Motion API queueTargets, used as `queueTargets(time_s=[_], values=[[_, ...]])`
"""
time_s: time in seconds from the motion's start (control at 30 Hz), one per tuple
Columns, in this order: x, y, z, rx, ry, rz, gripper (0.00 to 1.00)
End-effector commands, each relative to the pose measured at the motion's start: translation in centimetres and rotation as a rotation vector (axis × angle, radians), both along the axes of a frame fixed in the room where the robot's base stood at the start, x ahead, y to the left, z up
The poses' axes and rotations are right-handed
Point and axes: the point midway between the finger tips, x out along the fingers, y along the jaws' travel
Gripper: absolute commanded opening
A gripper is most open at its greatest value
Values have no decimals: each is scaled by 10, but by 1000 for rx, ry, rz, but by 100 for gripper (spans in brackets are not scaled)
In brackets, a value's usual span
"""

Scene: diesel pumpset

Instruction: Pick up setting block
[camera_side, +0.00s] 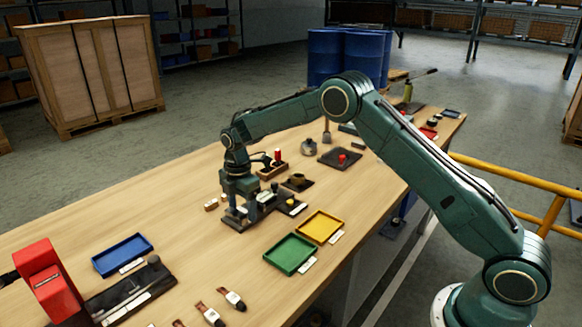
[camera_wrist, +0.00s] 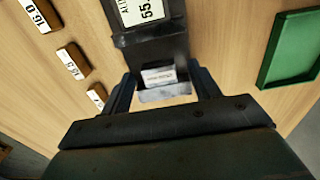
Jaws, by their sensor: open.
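My gripper (camera_side: 240,208) points down over a dark fixture (camera_side: 270,207) in the middle of the bench. In the wrist view my gripper (camera_wrist: 164,88) is open. Its two fingers stand on either side of a small grey block (camera_wrist: 165,95) with a white label at the fixture's near end. This may be the setting block, but the label is too blurred to read. I cannot tell whether the fingers touch it. Several small wooden blocks with white number labels (camera_wrist: 72,61) lie in a row left of the fixture; one is marked 16.0 (camera_wrist: 40,15).
A green tray (camera_side: 291,254) and a yellow tray (camera_side: 320,227) lie right of the fixture. A blue tray (camera_side: 122,255) and a red device (camera_side: 48,282) are at the lower left. Other fixtures crowd the bench behind my gripper. Bare wood lies at the left.

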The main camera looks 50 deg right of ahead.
Motion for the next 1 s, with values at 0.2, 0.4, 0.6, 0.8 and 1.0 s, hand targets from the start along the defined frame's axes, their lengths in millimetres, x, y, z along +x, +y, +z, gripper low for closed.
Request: queueTargets(time_s=[0.2, 0.4, 0.6, 0.8, 1.0], values=[[0, 0, 0, 0, -1, 0, 32], [0, 0, 1, 0, -1, 0, 6], [0, 0, 2, 0, -2, 0, 6], [1, 0, 10, 0, -4, 0, 6], [1, 0, 33, 0, -5, 0, 6]])
